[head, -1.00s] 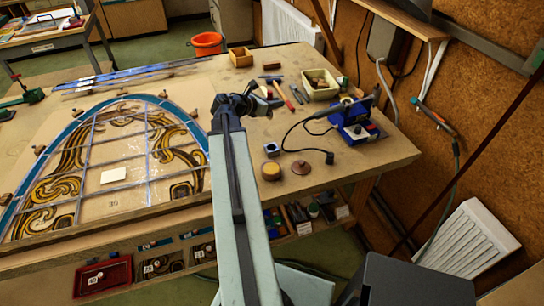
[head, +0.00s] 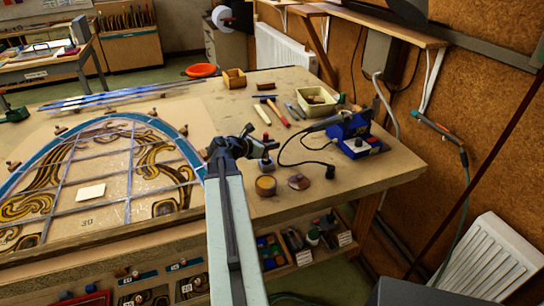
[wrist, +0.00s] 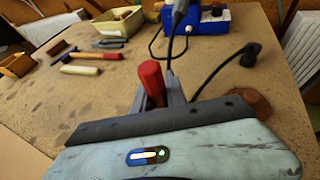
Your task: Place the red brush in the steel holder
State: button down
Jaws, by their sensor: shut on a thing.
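The red brush (wrist: 152,80) shows in the wrist view as a red handle standing up between my fingers, leaning slightly. My gripper (wrist: 160,102) is shut on it. In the head view my gripper (head: 256,143) is above the near right part of the bench; the brush is too small to make out clearly there. The steel holder (head: 265,164) is a small grey-blue block on the bench, just below my gripper and partly covered by it. It is hidden in the wrist view. I cannot tell whether the brush touches the holder.
A round tin (head: 265,186) and a brown lid (head: 299,182) stand just in front of the holder. A blue soldering station (head: 354,135) with a cable is to the right. A hammer (head: 277,112) and a cream tray (head: 316,101) lie behind. The leaded panel (head: 90,190) fills the left.

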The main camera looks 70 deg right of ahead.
notch_tip(320, 180, down, 4)
jog(key=b, duration=0.3)
jog(key=shift+r, duration=0.35)
jog(key=shift+f, duration=0.1)
jog(key=c, duration=1.8)
grip_release()
jog(key=shift+f, duration=0.1)
jog(key=o, duration=0.5)
jog(key=shift+c, duration=0.2)
